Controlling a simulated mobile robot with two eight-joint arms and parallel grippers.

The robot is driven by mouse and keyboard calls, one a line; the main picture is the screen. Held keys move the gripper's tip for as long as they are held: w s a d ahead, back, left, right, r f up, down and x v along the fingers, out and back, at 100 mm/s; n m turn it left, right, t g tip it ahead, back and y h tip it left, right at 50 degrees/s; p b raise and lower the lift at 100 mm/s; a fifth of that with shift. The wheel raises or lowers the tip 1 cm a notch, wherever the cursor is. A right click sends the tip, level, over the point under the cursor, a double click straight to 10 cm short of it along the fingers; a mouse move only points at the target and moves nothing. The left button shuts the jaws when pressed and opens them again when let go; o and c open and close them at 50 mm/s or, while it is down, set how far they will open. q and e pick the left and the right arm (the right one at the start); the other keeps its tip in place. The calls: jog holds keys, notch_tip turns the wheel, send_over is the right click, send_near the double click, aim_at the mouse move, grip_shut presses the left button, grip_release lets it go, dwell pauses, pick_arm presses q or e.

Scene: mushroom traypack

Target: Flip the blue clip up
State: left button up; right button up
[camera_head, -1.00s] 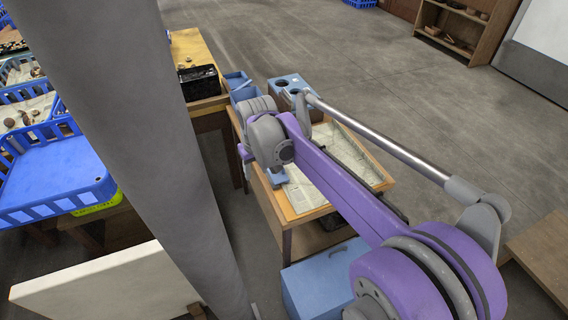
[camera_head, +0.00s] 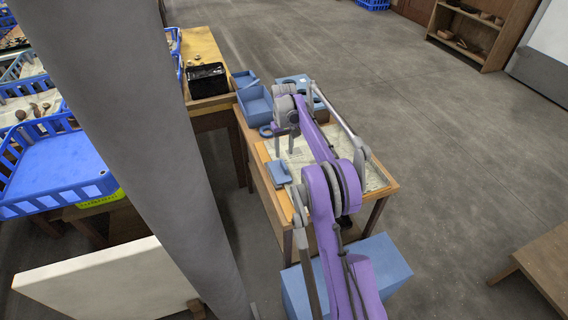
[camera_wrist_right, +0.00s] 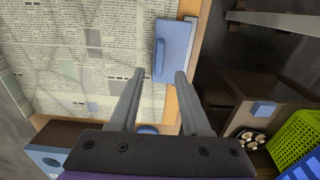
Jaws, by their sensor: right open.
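The blue clip (camera_head: 279,173) lies on the left edge of the wooden-framed board (camera_head: 259,152) covered in printed paper. In the right wrist view the clip (camera_wrist_right: 172,50) is a flat blue plate with a raised bar, lying across the paper and the wooden rim. My right gripper (camera_head: 284,143) is above the board, close to the clip. In the wrist view its two fingers (camera_wrist_right: 159,74) are apart with nothing between them, and their tips point at the near end of the clip. Whether they touch the clip I cannot tell. My left gripper is not in view.
Blue open boxes (camera_head: 258,106) stand at the table's back end. A black bin (camera_head: 206,80) is on the table behind. A blue crate (camera_head: 59,168) stands at left. A light blue box (camera_head: 380,262) is below the table's front. Floor to the right is mostly clear.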

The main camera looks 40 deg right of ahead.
aim_at(284, 164)
notch_tip(284, 164, down, 7)
dwell(0.3)
grip_shut()
dwell(0.3)
